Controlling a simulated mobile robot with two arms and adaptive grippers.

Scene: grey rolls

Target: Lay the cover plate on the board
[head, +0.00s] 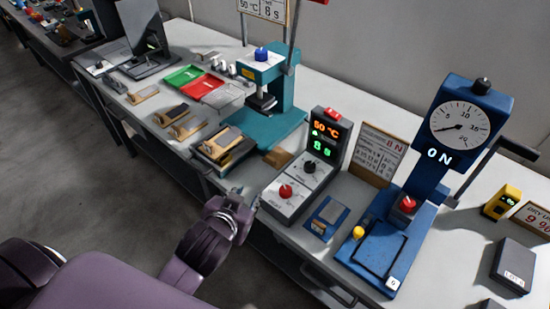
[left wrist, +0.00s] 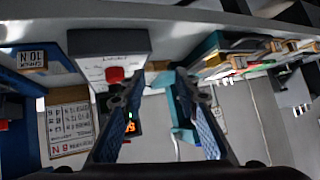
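My left gripper (head: 245,197) is at the front edge of the bench, beside the two-knob control box. In the left wrist view its two blue-padded fingers (left wrist: 158,82) are apart, with nothing held between them. I cannot tell for sure which piece is the cover plate or the board. Flat grey plates with tan parts, such as this one (head: 188,128), lie on the left of the bench. A stack of dark and tan plates (head: 223,146) lies left of the control box. My right gripper is not in view.
The control box (head: 296,186) reads 50 °C and 8 s. A teal press (head: 271,104) stands behind the stack, with green and red trays (head: 205,86) to its left. A blue dial press (head: 443,170) stands right, with a sign (head: 376,155) beside it. The floor at left is clear.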

